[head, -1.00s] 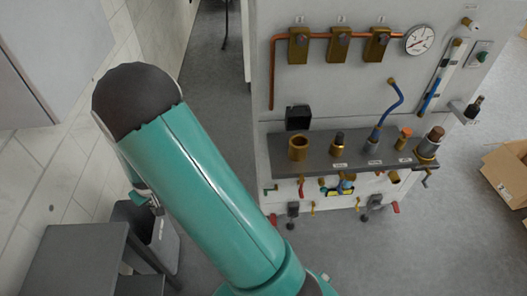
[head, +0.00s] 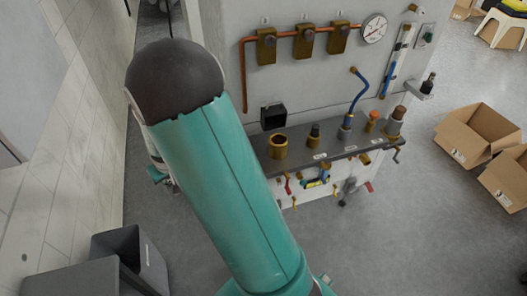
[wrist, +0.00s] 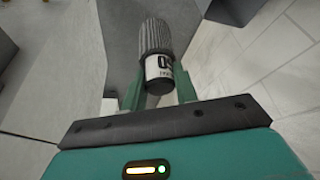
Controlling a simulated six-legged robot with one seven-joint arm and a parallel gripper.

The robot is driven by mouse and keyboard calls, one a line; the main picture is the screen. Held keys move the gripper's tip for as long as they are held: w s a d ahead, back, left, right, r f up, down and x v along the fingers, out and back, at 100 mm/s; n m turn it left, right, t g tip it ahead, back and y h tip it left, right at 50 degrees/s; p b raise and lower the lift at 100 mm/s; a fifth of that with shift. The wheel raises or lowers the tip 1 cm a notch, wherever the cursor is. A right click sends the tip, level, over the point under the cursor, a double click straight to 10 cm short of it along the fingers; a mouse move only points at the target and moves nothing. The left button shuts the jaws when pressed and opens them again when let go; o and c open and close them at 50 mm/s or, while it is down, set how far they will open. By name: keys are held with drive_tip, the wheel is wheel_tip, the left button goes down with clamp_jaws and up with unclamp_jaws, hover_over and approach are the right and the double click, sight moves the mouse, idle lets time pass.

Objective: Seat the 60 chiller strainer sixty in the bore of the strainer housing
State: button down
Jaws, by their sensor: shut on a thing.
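In the wrist view a ribbed grey cylinder, the strainer (wrist: 155,42), has a white band with dark digits that look like 60 upside down. My gripper (wrist: 159,90) is shut on its near, dark end, with one green finger on each side. In the head view the strainer and gripper are hidden behind my arm. A brass open-topped cylinder, which looks like the strainer housing (head: 277,151), stands at the left end of the grey shelf. Its dark bore faces up and looks empty. The strainer is away from it.
The shelf (head: 331,157) also carries several fittings, including a dark-topped one (head: 314,135) and a blue-hosed one (head: 346,125). A black box (head: 273,115) sits behind the housing. Copper pipe and a gauge (head: 374,28) are above. Cardboard boxes (head: 478,135) lie right; a grey bin (head: 136,255) stands lower left.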

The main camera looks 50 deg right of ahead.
drive_tip(key=s+d+r+m+h, duration=0.1)
drive_tip(key=s+d+r, duration=0.45)
drive_tip(key=d, duration=0.25)
drive_tip(key=s+d+r+m, duration=0.2)
drive_tip(key=s+d+r, duration=0.3)
drive_tip(key=d+r, duration=0.25)
drive_tip(key=s+d+r+m, duration=0.1)
drive_tip(key=s+d+r, duration=0.2)
drive_tip(key=s+r, duration=0.35)
drive_tip(key=s+d+r+m, duration=0.1)
drive_tip(key=s+d+r, duration=0.25)
drive_tip(key=s, duration=0.65)
hover_over(278, 147)
drive_tip(key=s+a, duration=0.1)
wheel_tip(278, 147, down, 5)
drive_tip(key=shift+g+h, duration=0.3)
drive_tip(key=shift+h, duration=0.1)
drive_tip(key=shift+d+x, duration=0.25)
drive_tip(key=shift+x, duration=1.3)
drive_tip(key=shift+d+x, duration=0.3)
drive_tip(key=shift+x, duration=1.25)
drive_tip(key=shift+d+x, duration=0.25)
drive_tip(key=shift+x, duration=1.3)
drive_tip(key=shift+s+f, duration=0.2)
drive_tip(key=shift+f, duration=0.3)
